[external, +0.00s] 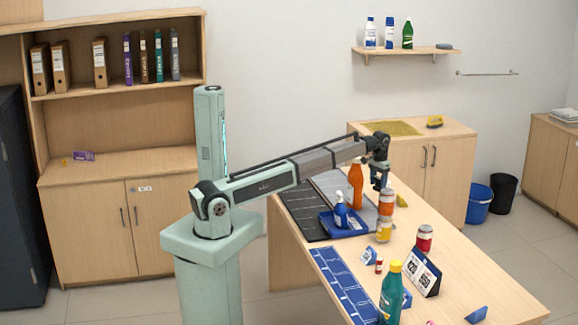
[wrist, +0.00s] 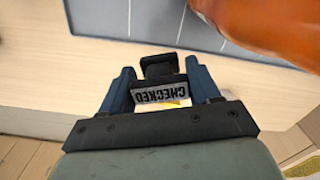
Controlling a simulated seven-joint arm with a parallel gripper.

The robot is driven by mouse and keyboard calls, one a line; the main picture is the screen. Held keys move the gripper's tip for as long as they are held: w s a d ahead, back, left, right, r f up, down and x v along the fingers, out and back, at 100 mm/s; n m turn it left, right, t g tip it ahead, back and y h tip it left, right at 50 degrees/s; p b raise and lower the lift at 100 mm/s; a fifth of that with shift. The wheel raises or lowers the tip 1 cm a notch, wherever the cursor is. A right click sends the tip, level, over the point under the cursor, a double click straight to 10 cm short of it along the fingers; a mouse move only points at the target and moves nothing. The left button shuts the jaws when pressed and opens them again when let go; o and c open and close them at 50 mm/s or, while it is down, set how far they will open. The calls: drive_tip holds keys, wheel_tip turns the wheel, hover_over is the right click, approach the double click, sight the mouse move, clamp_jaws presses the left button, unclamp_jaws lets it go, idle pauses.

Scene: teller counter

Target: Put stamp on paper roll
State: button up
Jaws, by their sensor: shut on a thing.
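My gripper (external: 380,182) is over the far part of the counter, just right of the tall orange bottle. In the wrist view my gripper (wrist: 160,98) is shut on the stamp (wrist: 160,93), which has a black body and a pale label reading "CHECKED", upside down in that picture. The stamp cannot be made out clearly in the external view. I cannot identify a paper roll in either view.
The orange bottle (external: 356,185) stands close left of my gripper. A blue tray (external: 328,226) holds a spray bottle (external: 341,211). A desk calendar (external: 424,274) and green bottle (external: 391,293) stand nearer.

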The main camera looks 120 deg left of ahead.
drive_tip(key=s+a+r+m, duration=0.2)
drive_tip(key=a, duration=1)
drive_tip(key=s+a+r+m, duration=0.2)
drive_tip(key=a+r, duration=0.1)
drive_tip(key=a, duration=0.9)
drive_tip(key=shift+f, duration=5.2)
drive_tip(key=shift+f, duration=0.2)
drive_tip(key=o, duration=1.1)
drive_tip(key=shift+c, duration=0.2)
drive_tip(key=shift+r, duration=0.1)
wheel_tip(320, 180, up, 12)
drive_tip(key=shift+r, duration=0.1)
